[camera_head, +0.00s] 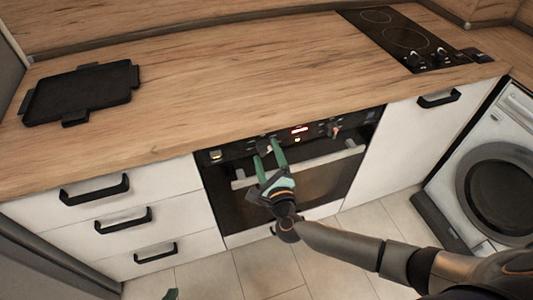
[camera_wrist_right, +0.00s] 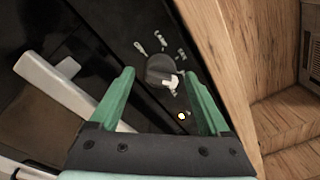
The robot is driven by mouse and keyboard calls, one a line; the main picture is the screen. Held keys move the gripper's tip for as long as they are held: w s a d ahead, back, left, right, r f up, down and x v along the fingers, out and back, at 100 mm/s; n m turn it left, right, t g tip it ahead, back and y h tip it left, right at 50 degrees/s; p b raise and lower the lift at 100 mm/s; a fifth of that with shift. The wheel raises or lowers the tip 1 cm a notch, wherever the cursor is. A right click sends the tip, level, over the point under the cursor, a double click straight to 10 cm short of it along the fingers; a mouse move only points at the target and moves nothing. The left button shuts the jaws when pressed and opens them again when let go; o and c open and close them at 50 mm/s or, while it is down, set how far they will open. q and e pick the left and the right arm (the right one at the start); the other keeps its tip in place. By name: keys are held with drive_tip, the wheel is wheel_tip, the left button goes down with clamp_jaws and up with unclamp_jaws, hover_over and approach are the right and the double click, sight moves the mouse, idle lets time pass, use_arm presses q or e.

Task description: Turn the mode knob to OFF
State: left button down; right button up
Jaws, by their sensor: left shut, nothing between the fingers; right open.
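A dark round knob (camera_wrist_right: 160,68) with a white pointer sits on the black oven panel, with white markings around it too blurred to read. Its pointer is toward the lower right in the right wrist view. My right gripper (camera_head: 267,149) is open, its green fingers in front of the panel. In the right wrist view its fingertips (camera_wrist_right: 158,74) lie on either side of the knob, with a visible gap; contact cannot be seen. I cannot read which knob is labelled mode. My left gripper (camera_head: 171,294) shows only as a green tip at the bottom edge, shut and empty.
The oven panel also has a lit red display (camera_head: 299,130) and another knob (camera_head: 335,130) to the right. The oven's handle bar (camera_head: 320,163) runs below the panel. The wooden worktop (camera_head: 220,75) overhangs above, holding a black tray (camera_head: 80,95) and a hob (camera_head: 405,38).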

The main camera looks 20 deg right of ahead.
drive_tip(key=shift+w, duration=0.3)
drive_tip(key=shift+c, duration=0.3)
clamp_jaws()
